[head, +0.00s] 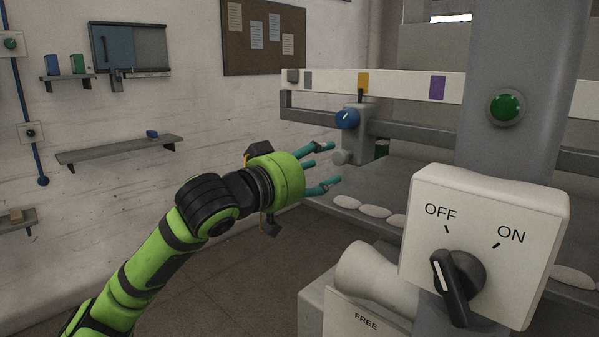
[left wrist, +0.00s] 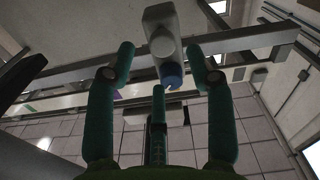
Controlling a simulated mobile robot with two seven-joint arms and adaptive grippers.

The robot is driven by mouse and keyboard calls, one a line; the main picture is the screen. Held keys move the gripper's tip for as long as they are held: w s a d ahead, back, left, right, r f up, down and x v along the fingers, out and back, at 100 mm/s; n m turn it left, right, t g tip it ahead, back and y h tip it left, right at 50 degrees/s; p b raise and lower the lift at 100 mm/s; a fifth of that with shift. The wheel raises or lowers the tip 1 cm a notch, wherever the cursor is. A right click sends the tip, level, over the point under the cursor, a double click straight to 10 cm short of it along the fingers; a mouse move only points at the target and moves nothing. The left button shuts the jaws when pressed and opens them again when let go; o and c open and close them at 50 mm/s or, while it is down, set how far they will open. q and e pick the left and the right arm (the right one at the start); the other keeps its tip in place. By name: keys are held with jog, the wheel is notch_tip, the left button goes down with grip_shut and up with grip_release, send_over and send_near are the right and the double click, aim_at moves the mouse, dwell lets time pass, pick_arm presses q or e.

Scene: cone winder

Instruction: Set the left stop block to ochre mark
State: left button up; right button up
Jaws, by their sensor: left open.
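The grey stop block (head: 360,142) sits on the rail in the head view, with a blue knob (head: 347,119) on its upper front and a grey round knob (head: 341,157) lower down. Its dark pointer (head: 360,96) stands just below the ochre mark (head: 363,80), seemingly close to in line with it. My left gripper (head: 322,167) is open and empty, its teal fingers just left of and below the blue knob. In the left wrist view the pale block (left wrist: 160,28) and blue knob (left wrist: 172,74) lie beyond the spread fingers; contact cannot be made out.
The white scale strip also carries a grey mark (head: 307,79) and a purple mark (head: 437,88). A white switch box (head: 540,240) with a black OFF/ON knob (head: 457,285) stands at front right. A green button (head: 506,107) is on the grey column (head: 525,60).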

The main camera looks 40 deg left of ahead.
pick_arm(q)
jog(key=shift+s+a, duration=0.15)
jog(key=shift+s, duration=2.7)
jog(key=shift+w+a, duration=0.1)
